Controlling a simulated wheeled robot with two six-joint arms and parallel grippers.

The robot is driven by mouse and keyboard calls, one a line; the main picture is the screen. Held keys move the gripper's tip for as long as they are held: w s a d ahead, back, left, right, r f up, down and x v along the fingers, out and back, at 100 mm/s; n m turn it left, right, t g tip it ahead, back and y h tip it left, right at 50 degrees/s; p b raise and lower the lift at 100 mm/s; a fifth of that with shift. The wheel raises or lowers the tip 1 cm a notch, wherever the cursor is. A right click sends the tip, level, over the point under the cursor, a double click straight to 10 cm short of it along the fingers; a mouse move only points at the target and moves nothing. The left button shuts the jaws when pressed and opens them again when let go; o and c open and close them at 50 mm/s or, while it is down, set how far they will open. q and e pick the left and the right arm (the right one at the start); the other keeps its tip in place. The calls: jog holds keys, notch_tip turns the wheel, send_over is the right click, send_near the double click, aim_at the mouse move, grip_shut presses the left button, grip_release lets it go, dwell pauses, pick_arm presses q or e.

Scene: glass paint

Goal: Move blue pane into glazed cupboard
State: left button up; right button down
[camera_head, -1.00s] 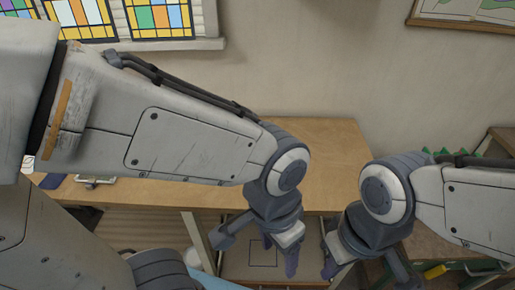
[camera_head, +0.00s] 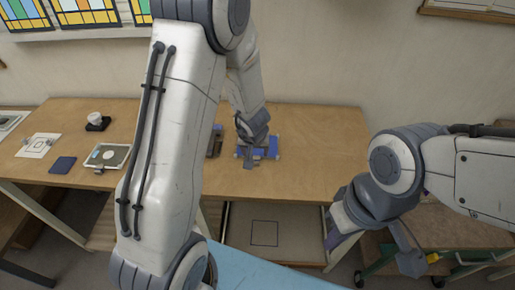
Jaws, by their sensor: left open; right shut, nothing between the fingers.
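A blue, flat pane (camera_head: 272,146) lies on the wooden table, right of the middle of the picture. My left gripper (camera_head: 250,163) is over its left part with the fingers pointing down, open. The gripper hides part of the pane, and I cannot tell whether they touch. My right gripper (camera_head: 333,240) is shut and empty, in front of the table's right front corner. I cannot make out a glazed cupboard.
The wooden table (camera_head: 310,180) holds a dark blue square (camera_head: 63,165), a tray (camera_head: 104,157), a white sheet (camera_head: 38,146) and a dark holder (camera_head: 98,123) at left. A dark upright item (camera_head: 214,142) stands left of the pane. A green cart is at right.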

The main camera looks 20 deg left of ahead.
aim_at(256, 160)
pick_arm(q)
jog(key=b+x, duration=0.4)
jog(key=x, duration=0.4)
jog(key=shift+f+b, duration=0.15)
jog(key=shift+b, duration=0.15)
grip_shut()
